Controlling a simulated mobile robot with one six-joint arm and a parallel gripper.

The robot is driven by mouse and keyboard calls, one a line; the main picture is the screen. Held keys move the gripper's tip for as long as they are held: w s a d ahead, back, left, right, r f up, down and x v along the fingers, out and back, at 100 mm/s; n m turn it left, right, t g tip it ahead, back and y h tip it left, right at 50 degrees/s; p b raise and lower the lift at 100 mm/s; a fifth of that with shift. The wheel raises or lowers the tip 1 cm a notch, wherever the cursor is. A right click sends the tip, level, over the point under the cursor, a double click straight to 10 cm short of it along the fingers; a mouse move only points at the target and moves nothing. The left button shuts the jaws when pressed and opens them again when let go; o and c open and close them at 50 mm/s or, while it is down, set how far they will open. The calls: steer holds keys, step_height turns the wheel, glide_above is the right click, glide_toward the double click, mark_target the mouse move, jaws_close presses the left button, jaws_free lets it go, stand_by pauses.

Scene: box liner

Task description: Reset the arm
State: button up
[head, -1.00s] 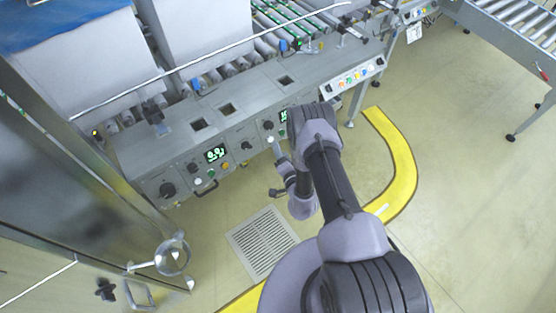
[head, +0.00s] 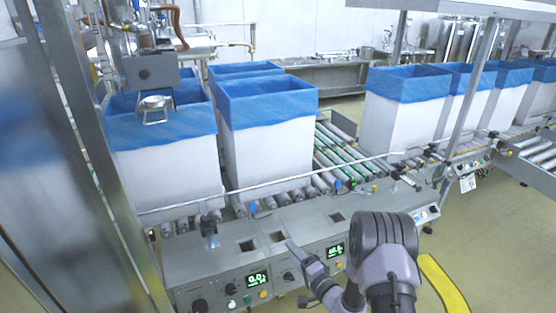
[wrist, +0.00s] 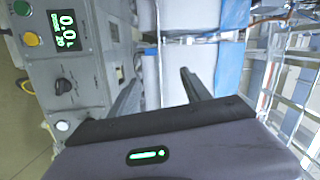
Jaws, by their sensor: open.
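My arm rises at the lower right of the head view, folded in front of the control panel. My gripper (head: 299,254) points up and left, close in front of the panel face in the picture. In the wrist view my gripper (wrist: 160,88) shows two dark fingers spread apart with nothing between them. The grey control panel (wrist: 85,50) with a green display, a black knob and buttons fills the left of that view. The panel (head: 220,262) also shows in the head view.
White boxes with blue liners (head: 265,140) stand on the roller conveyor (head: 340,150), with more boxes (head: 408,110) to the right. A metal rail (head: 290,180) runs along the conveyor front. A steel post (head: 95,150) stands at left. Floor at right (head: 490,250) is open.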

steer(key=s+a+r+n+g+y, duration=0.3)
steer(key=s+a+r+g, duration=0.25)
steer(key=r, duration=0.55)
steer(key=s+a+r+n+g+y, duration=0.35)
steer(key=s+a+r, duration=0.35)
steer(key=r, duration=0.4)
steer(key=s+d+r+n+g+h, duration=0.1)
steer(key=s+r+g+h, duration=0.1)
steer(key=s, duration=0.5)
steer(key=s+d+r+n+g+h, duration=0.1)
steer(key=s+r+g+h, duration=0.1)
steer(key=s, duration=0.5)
steer(key=s+d+r+m+t+h, duration=0.2)
steer(key=s+d+t+h, duration=0.2)
steer(key=s+d+h, duration=0.4)
steer(key=s+d, duration=0.1)
steer(key=d, duration=0.4)
steer(key=shift+s+d+h, duration=0.15)
steer(key=shift+h, duration=0.2)
steer(key=shift+r+m, duration=0.1)
steer(key=shift+m, duration=0.15)
